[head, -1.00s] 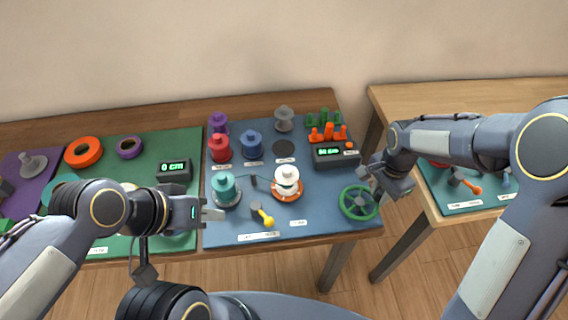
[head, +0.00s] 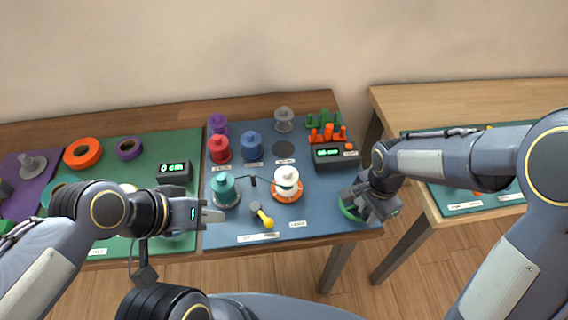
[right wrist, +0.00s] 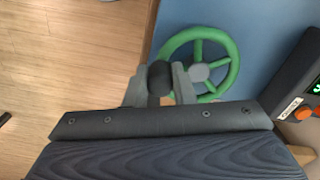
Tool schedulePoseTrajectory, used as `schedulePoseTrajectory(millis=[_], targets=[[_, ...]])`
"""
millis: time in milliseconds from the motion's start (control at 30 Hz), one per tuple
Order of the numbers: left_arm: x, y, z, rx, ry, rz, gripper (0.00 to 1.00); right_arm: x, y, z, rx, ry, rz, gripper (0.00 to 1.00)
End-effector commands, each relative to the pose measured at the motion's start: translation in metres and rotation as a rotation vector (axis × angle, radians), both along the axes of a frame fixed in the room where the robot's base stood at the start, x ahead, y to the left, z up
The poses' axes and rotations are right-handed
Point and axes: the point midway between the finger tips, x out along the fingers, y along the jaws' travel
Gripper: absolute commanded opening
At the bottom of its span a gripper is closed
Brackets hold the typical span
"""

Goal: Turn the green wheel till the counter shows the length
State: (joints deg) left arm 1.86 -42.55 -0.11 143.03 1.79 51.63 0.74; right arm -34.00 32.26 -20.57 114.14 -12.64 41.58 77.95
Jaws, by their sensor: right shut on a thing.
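The green wheel (head: 347,210) lies at the right front corner of the blue mat, mostly hidden by my right gripper (head: 378,212) in the head view. In the right wrist view, its rim, spokes and grey hub (right wrist: 200,72) show clearly. My right gripper (right wrist: 159,82) is shut on the wheel's dark knob (right wrist: 160,76) at the rim. The counter (head: 333,157) is a dark box behind the wheel with small green digits, too small to read surely. My left gripper (head: 212,216) hovers by the seam of the green and blue mats; its finger gap is unclear.
Red (head: 219,150), blue (head: 252,145), teal (head: 224,190) and white (head: 287,183) spools stand on the blue mat. A yellow-knobbed crank (head: 266,219) is at the front. Another counter (head: 174,170) is on the green mat. A second table (head: 437,217) stands right, across a gap.

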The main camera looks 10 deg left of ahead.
Motion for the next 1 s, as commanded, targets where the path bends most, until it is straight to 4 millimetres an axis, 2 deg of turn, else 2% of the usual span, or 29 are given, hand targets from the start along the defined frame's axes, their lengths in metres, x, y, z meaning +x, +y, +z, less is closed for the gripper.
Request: schedulePoseTrajectory(millis=[367,667,833,1000], targets=[[0.0,0.0,0.003,0.0,0.0,0.0,0.32,-0.002,0.004,-0.001,-0.001,0.003,0.002,0.0],[0.0,0.0,0.001,0.0,0.0,0.0,0.32,-0.003,0.03,-0.002,-0.001,0.0,0.004,0.0],[0.0,0.0,0.0,0.0,0.0,0.0,0.32,0.008,0.049,-0.002,-0.001,0.0,0.002,0.0],[0.0,0.0,0.01,0.0,0.0,0.0,0.32,0.006,0.048,0.001,-0.004,0.003,0.001,0.0]])
